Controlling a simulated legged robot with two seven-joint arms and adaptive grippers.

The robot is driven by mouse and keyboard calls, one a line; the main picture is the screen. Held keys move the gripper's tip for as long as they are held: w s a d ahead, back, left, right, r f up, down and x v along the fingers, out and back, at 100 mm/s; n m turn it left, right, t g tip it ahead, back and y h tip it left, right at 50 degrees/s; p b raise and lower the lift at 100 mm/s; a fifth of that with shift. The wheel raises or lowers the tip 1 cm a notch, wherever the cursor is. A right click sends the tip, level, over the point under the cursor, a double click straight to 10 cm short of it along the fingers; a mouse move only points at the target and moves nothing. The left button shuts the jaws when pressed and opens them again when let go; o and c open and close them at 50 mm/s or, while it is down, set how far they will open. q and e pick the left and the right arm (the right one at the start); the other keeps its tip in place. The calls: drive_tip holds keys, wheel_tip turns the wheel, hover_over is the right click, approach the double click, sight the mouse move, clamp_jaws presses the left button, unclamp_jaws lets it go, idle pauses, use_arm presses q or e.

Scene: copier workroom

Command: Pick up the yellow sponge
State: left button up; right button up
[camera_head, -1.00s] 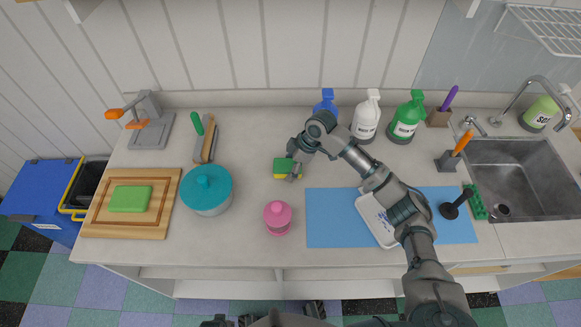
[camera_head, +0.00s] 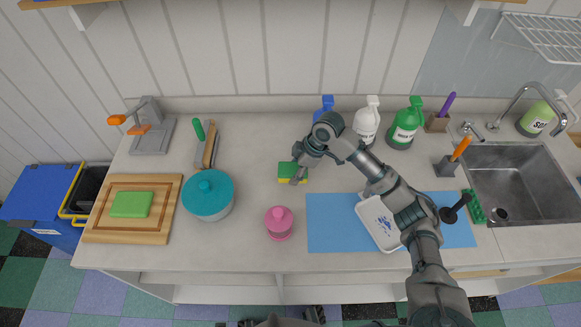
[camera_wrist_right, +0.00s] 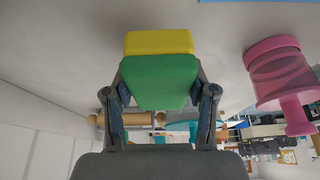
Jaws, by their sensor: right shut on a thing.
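The yellow sponge (camera_head: 285,180) has a green layer and sits at my right gripper (camera_head: 299,165) over the middle of the counter. In the right wrist view, the sponge's yellow side (camera_wrist_right: 158,42) and green side (camera_wrist_right: 160,82) show between the two fingers of my right gripper (camera_wrist_right: 160,95). The fingers are shut on it from both sides. I cannot tell whether the sponge touches the counter or is a little above it.
A pink canister (camera_head: 279,224) stands close in front of the sponge, and a teal pot (camera_head: 208,197) stands to its left. A blue mat (camera_head: 330,225) with a white tray (camera_head: 380,222) lies to the right. Spray bottles (camera_head: 404,128) stand behind my arm.

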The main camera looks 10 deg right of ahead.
drive_tip(key=s+d, duration=0.2)
drive_tip(key=s, duration=0.1)
drive_tip(key=s+d, duration=0.2)
drive_tip(key=s, duration=0.2)
drive_tip(key=s+d+r, duration=0.1)
drive_tip(key=s+d, duration=0.1)
drive_tip(key=s, duration=0.2)
drive_tip(key=shift+r+p, duration=0.1)
drive_tip(key=shift+p, duration=0.25)
drive_tip(key=shift+s, duration=0.3)
use_arm(q)
drive_tip(key=shift+s+a+f, duration=0.25)
drive_tip(key=shift+s+f, duration=0.55)
drive_tip(key=shift+f, duration=0.15)
use_arm(e)
drive_tip(key=shift+o, duration=0.3)
drive_tip(key=shift+r, duration=0.1)
